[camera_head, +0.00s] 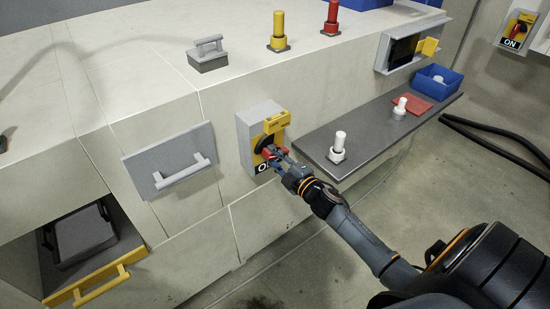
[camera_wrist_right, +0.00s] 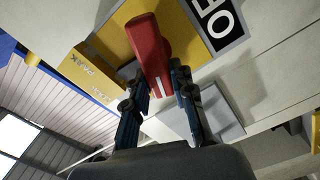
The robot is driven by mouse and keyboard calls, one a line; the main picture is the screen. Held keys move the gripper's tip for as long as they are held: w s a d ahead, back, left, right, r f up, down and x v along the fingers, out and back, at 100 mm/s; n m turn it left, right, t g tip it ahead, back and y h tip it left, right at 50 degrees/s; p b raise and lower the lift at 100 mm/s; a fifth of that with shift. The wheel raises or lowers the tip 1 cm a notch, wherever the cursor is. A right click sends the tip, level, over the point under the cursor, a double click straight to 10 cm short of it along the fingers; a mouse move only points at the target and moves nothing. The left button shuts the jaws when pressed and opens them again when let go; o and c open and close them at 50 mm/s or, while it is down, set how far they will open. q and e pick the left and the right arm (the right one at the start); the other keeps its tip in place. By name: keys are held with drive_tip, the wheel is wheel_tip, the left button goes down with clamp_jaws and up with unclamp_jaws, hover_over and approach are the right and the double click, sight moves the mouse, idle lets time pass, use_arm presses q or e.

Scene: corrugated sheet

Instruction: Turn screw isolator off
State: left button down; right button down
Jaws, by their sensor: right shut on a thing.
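The screw isolator (camera_head: 252,133) is a grey box on the front face of the bench, with a yellow front plate and an "ON" label below. Its red handle (camera_wrist_right: 150,50) shows in the wrist view, with the yellow plate (camera_wrist_right: 185,28) behind it. My right gripper (camera_head: 276,156) reaches the handle from the lower right. In the wrist view its two fingers (camera_wrist_right: 160,78) are shut on the lower end of the red handle, one on each side. In the head view the gripper partly hides the handle and the label. My left gripper is not in view.
A dark shelf (camera_head: 375,137) with white bolts and a blue bin (camera_head: 437,82) juts out right of the isolator. A grey drawer front with handle (camera_head: 170,160) is to the left. Below left is an open yellow-fronted drawer (camera_head: 95,279). Another isolator (camera_head: 517,29) hangs far right.

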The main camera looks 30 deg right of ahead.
drive_tip(key=shift+a+f+n+b, duration=0.15)
drive_tip(key=shift+n+b, duration=0.15)
drive_tip(key=shift+n, duration=0.35)
drive_tip(key=shift+d+f+n+b, duration=0.15)
drive_tip(key=shift+n+b, duration=0.1)
drive_tip(key=shift+n, duration=0.45)
drive_tip(key=shift+a+f+n+b, duration=0.15)
drive_tip(key=shift+n+b, duration=0.15)
drive_tip(key=shift+n, duration=0.35)
drive_tip(key=c, duration=1.1)
unclamp_jaws()
drive_tip(key=s, duration=0.8)
drive_tip(key=s+d, duration=0.1)
drive_tip(key=s, duration=0.3)
